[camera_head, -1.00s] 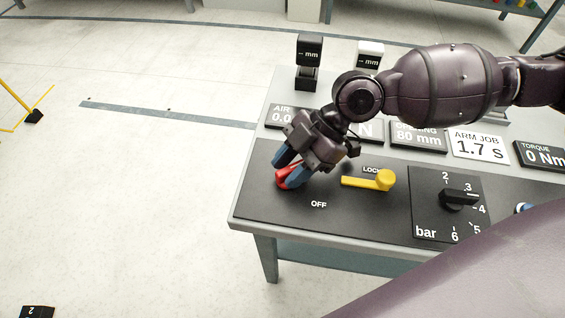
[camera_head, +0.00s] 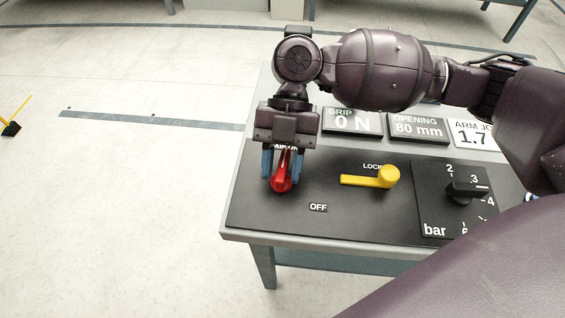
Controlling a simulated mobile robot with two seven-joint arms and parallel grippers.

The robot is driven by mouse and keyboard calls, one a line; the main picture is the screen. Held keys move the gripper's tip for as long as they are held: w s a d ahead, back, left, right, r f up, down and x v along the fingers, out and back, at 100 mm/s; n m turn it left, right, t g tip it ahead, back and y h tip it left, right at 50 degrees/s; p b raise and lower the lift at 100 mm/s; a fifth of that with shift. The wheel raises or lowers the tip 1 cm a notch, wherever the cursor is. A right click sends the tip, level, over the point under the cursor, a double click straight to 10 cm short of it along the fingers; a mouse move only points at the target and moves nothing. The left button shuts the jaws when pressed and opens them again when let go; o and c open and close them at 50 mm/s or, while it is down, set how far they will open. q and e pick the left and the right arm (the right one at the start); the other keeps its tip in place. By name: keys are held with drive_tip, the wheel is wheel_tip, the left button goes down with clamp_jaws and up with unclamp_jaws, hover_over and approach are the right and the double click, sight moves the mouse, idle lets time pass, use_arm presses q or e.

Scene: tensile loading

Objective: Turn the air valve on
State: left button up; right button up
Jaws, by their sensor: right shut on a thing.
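The air valve's red handle (camera_head: 281,181) is at the left end of the black control panel (camera_head: 335,216). It now runs front to back, its far end toward a partly covered label behind it. The OFF label (camera_head: 318,207) is to its front right. My right gripper (camera_head: 283,171) points down over the handle, its two blue fingers on either side of it, shut on it. My left gripper is not in view.
A yellow lever (camera_head: 372,178) beside the LOCK label is close to the right. Farther right is a black bar dial (camera_head: 466,191). Display plates for grip (camera_head: 352,122) and opening (camera_head: 418,128) stand behind.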

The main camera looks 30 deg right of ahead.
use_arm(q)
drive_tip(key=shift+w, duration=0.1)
use_arm(e)
drive_tip(key=shift+f+n, duration=0.1)
drive_tip(key=shift+n, duration=0.3)
drive_tip(key=o, duration=0.6)
drive_tip(key=shift+c, duration=0.2)
drive_tip(key=shift+w+d+r, duration=0.15)
drive_tip(key=shift+w+r, duration=0.2)
drive_tip(key=shift+r, duration=0.15)
use_arm(q)
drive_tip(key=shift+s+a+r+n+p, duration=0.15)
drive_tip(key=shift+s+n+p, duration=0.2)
drive_tip(key=shift+p, duration=0.55)
use_arm(e)
drive_tip(key=v, duration=0.9)
drive_tip(key=shift+w, duration=0.3)
drive_tip(key=shift+r, duration=0.2)
